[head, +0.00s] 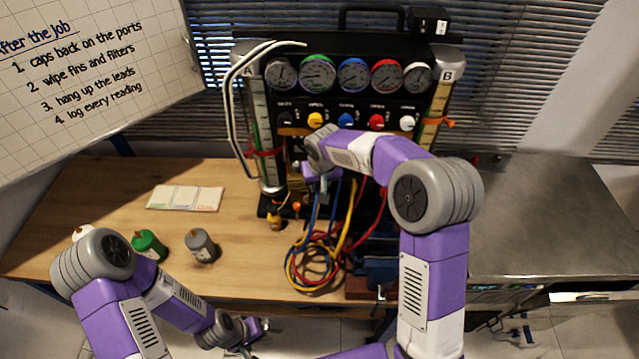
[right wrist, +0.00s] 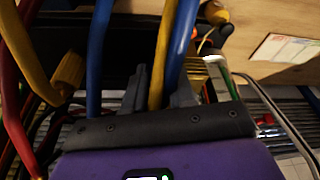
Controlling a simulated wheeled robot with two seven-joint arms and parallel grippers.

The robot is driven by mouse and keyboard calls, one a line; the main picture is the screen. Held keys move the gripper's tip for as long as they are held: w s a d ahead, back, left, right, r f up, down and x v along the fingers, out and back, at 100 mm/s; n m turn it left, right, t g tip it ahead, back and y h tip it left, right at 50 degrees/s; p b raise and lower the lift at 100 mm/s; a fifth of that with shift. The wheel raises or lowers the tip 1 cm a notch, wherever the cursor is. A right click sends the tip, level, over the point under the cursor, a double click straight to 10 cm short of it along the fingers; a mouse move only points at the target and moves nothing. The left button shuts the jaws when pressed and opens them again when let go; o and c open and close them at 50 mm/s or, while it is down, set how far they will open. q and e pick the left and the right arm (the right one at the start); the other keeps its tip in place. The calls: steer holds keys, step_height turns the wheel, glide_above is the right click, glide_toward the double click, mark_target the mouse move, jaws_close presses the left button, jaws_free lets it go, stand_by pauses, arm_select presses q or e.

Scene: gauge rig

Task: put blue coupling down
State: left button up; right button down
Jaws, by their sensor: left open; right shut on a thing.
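My right gripper (head: 322,180) is in front of the gauge rig (head: 350,98), just below its row of knobs. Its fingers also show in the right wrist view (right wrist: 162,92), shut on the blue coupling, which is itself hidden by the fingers. A blue hose (right wrist: 182,45) runs to the fingers, with a yellow hose (right wrist: 164,55) close beside it. My left gripper (head: 262,328) is open and empty, low in front of the bench's front edge.
Coiled hoses (head: 315,265) lie on the wooden bench (head: 110,200) beside a blue vise (head: 375,268). A green canister (head: 150,245), a grey canister (head: 201,246) and a card (head: 185,198) are at left. The metal counter (head: 550,220) at right is clear.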

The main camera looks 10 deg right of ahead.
steer(key=c, duration=0.9)
jaws_free()
steer(key=shift+c, duration=0.2)
steer(key=shift+r, duration=0.15)
steer(key=v, duration=1.2)
steer(key=shift+p, duration=0.3)
steer(key=shift+s, duration=0.1)
